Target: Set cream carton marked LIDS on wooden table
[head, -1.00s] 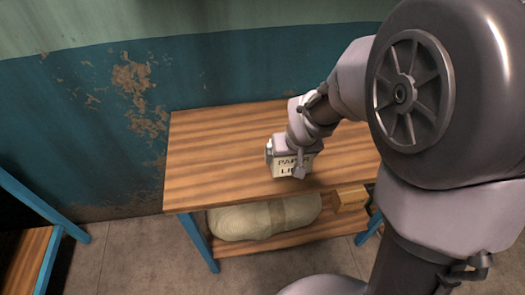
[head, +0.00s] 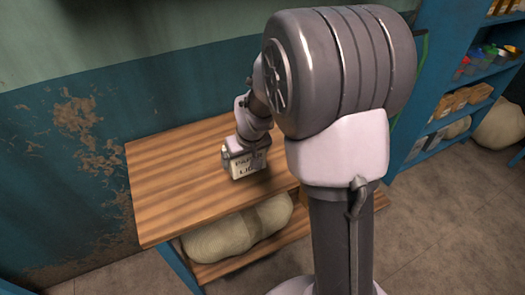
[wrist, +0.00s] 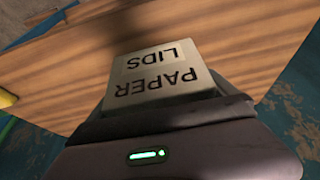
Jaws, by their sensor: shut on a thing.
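The cream carton marked PAPER LIDS (head: 246,164) is at the wooden table (head: 170,170), over the front part of its top. My gripper (head: 240,147) is shut on the carton from above. In the wrist view the carton (wrist: 160,75) sits between the jaws (wrist: 170,112), its lettering upside down, with the table top (wrist: 215,45) beyond it. I cannot tell whether the carton's base touches the table top or is slightly above it. The carton's far side and part of its top are hidden by my gripper.
The table top left of the carton is bare. A pale sack (head: 215,238) lies on the table's lower shelf. A blue shelf unit (head: 425,130) with boxes stands at the right, with another sack (head: 498,128) beside it. A teal wall (head: 60,170) stands behind.

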